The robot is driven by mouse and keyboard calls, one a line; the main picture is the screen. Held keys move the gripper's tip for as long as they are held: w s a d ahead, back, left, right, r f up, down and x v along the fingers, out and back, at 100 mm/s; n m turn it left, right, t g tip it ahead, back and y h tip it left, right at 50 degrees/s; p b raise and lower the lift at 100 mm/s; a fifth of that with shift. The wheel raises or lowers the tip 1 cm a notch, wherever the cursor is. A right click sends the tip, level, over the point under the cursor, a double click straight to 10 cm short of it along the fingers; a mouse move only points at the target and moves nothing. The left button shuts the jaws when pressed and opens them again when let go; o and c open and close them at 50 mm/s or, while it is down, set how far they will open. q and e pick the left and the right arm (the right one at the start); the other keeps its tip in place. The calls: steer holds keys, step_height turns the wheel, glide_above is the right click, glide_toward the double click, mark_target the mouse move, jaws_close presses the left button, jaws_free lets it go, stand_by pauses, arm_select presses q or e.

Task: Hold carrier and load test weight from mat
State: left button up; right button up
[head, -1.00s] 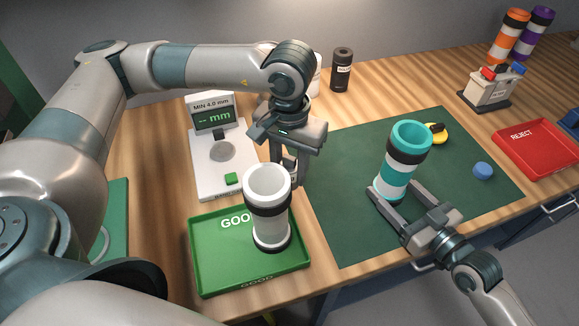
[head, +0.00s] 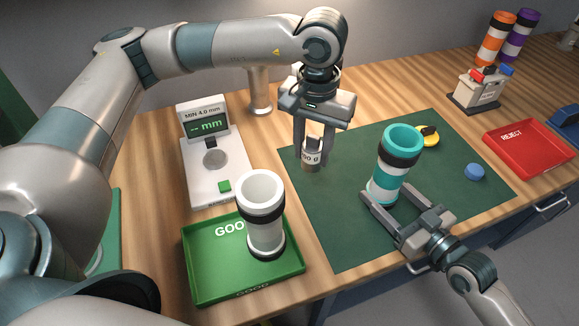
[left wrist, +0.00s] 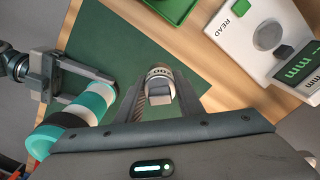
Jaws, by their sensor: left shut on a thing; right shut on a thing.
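My left gripper (head: 313,148) is shut on a small metallic test weight (head: 311,160) with a white label ending "00 g". It holds the weight over the left part of the green mat (head: 340,235); the height of the gap is hard to tell. The weight also shows between the fingers in the left wrist view (left wrist: 160,84). The carrier (head: 393,178), a teal, white and black open-topped tube, stands at the mat's middle right. My right gripper (head: 387,195) is shut around its lower part from the front. The carrier also shows in the left wrist view (left wrist: 92,105).
A white tube (head: 263,215) stands in the green GOOD tray (head: 200,275). Behind it is a white gauge (head: 212,165) reading "-- mm". A yellow item (head: 429,136) and a blue cap (head: 474,172) lie on the mat. A red REJECT tray (head: 527,155) is at the right.

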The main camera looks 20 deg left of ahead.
arm_select(q)
steer(key=w+d+r+m, duration=0.1)
steer(key=w+d+r, duration=0.1)
steer(key=d+r, duration=0.5)
steer(key=w+d+r+m, duration=0.1)
steer(key=w+d+r, duration=0.2)
steer(key=d+r, duration=0.5)
steer(key=shift+d+m, duration=0.4)
steer(key=shift+d, duration=0.15)
steer(key=shift+f, duration=1.5)
steer(key=shift+f, duration=1.35)
steer(key=o, duration=2.2)
steer(key=shift+o, duration=1)
